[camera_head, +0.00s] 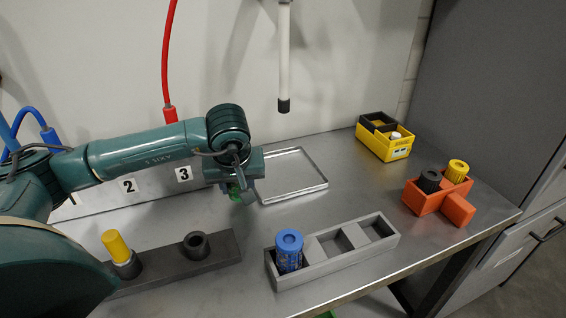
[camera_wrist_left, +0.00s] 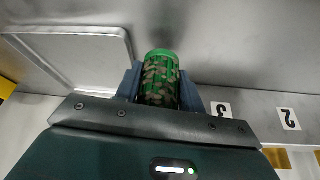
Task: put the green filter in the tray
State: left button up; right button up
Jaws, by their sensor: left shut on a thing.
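My left gripper (camera_head: 243,193) is shut on the green filter (camera_wrist_left: 160,78), a green cylinder with a mottled camouflage pattern. In the left wrist view the filter sits between the two fingers of the gripper (camera_wrist_left: 160,85). The tray (camera_head: 325,182), a flat metal one with a thin raised rim, lies on the table just right of the gripper. It also shows in the left wrist view (camera_wrist_left: 127,38), left of the filter. My right gripper is not in view.
A grey box with compartments (camera_head: 345,260) holds a blue filter (camera_head: 289,250). A dark block (camera_head: 217,248) holds a yellow cylinder (camera_head: 116,245). An orange holder (camera_head: 458,209) and a yellow box (camera_head: 384,146) stand at the right. A white rod (camera_head: 284,60) hangs above the tray.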

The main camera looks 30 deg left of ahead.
pick_arm(q)
jog(key=p, duration=0.2)
send_near(283, 171)
jog(key=a+f, duration=0.1)
jog(key=s+f, duration=0.1)
jog(key=s+a+f, duration=0.1)
jog(key=shift+a+f, duration=0.35)
jog(key=shift+f, duration=0.05)
jog(key=shift+w+d, duration=0.1)
jog(key=shift+w, duration=0.45)
jog(key=shift+w+d, duration=0.25)
jog(key=shift+w, duration=0.3)
jog(key=shift+w+d, duration=0.2)
jog(key=shift+w, duration=0.35)
jog(key=shift+w+d+f+p, duration=0.1)
jog(key=shift+w+f+p, duration=0.25)
jog(key=shift+f, duration=0.5)
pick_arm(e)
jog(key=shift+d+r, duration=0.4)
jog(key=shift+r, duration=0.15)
pick_arm(q)
jog(key=shift+f, duration=0.2)
jog(key=o, duration=1.1)
jog(key=shift+r, duration=0.1)
